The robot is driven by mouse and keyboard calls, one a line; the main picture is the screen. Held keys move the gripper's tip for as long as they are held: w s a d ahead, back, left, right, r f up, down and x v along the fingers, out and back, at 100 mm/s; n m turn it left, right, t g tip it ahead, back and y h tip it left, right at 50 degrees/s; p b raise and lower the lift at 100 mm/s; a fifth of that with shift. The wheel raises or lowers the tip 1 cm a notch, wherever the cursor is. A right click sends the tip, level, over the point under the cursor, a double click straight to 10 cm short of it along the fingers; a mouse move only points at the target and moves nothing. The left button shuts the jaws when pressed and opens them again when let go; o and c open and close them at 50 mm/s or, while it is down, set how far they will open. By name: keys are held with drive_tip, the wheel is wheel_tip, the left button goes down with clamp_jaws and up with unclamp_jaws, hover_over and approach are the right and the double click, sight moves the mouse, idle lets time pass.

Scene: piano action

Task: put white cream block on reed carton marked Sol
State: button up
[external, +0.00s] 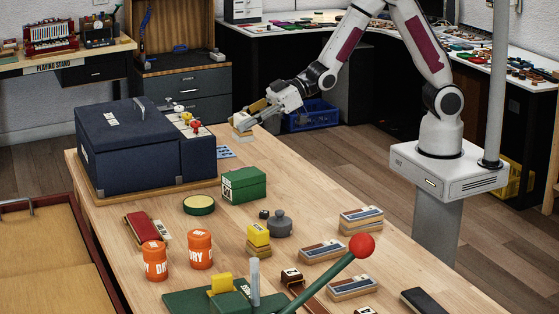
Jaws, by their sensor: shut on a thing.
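My gripper (250,116) is at the far edge of the bench, to the right of the dark blue case. It is shut on a small pale block (240,124), which looks like the white cream block; the fingers hide part of it. A tan wooden piece shows close by the fingers, and I cannot tell whether it is separate. Several reed cartons with blue-grey and white tops lie at the right of the bench: one at the back (361,214), one in the middle (323,251) and one nearer (352,288). Their markings are too small to read, so I cannot tell which is Sol.
On the bench (190,230) stand a blue case (130,150), a green box (244,185), a grey weight (279,224), yellow blocks (258,235) and two orange jars (200,249). A red-knobbed green lever (361,246) rises at the front, overlapping the cartons in view.

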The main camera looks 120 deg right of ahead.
sight(243, 141)
idle(0.4)
drive_tip(key=shift+f, duration=2.9)
drive_tip(key=shift+f, duration=2.05)
drive_tip(key=shift+f, duration=0.2)
drive_tip(key=o, duration=1.2)
drive_tip(key=shift+c, duration=0.2)
drive_tip(key=shift+r, duration=0.15)
